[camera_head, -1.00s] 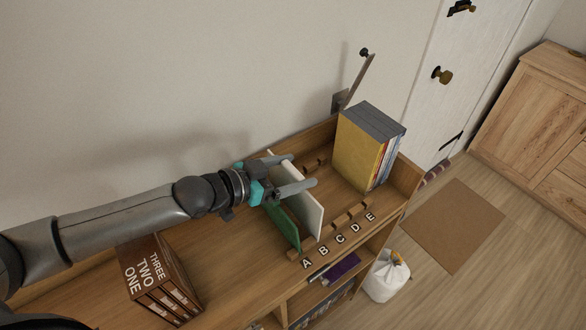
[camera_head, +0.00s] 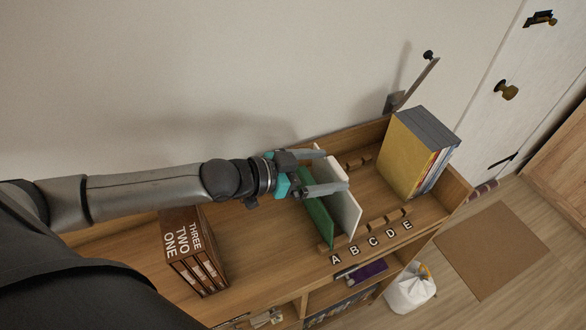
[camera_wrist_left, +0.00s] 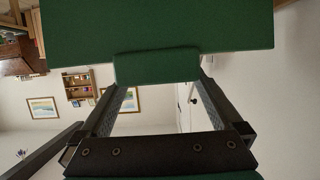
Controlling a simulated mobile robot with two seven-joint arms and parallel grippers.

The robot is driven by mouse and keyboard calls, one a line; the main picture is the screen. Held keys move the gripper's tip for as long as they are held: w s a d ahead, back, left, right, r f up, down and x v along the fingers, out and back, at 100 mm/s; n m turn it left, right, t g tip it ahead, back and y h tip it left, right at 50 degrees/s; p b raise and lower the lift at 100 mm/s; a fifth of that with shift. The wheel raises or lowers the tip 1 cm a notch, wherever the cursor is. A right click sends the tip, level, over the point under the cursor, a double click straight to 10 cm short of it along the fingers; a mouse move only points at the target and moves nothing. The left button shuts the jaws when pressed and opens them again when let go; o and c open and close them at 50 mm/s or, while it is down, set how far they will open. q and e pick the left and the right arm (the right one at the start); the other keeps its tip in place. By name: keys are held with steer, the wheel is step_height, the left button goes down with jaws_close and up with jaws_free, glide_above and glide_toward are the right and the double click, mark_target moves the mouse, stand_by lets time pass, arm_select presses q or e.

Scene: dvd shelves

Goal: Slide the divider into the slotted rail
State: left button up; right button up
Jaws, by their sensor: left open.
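A green panel (camera_head: 319,224) and a white panel (camera_head: 346,210) stand upright side by side at the A and B end of the slotted wooden rail (camera_head: 388,220). I cannot tell which one is the divider, or how deep their lower edges sit. My left gripper (camera_head: 335,172) reaches in from the left at the panels' upper part. It is open, with one finger toward the wall and one toward the front. In the left wrist view, the green panel (camera_wrist_left: 240,27) fills the top, and its tab (camera_wrist_left: 156,66) lies between the finger ends. My right gripper is not in view.
A row of books with a yellow cover (camera_head: 405,160) stands at the shelf's right end. A brown numbered box set (camera_head: 195,250) stands left of the panels. A back rail (camera_head: 358,161) lies near the wall. A metal bracket (camera_head: 415,85) rises behind the shelf.

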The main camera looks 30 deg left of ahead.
arm_select(q)
steer(key=p+v, duration=0.1)
steer(key=v, duration=0.7)
steer(key=shift+s+a+p, duration=0.2)
steer(key=shift+s+p, duration=0.05)
steer(key=shift+p, duration=0.1)
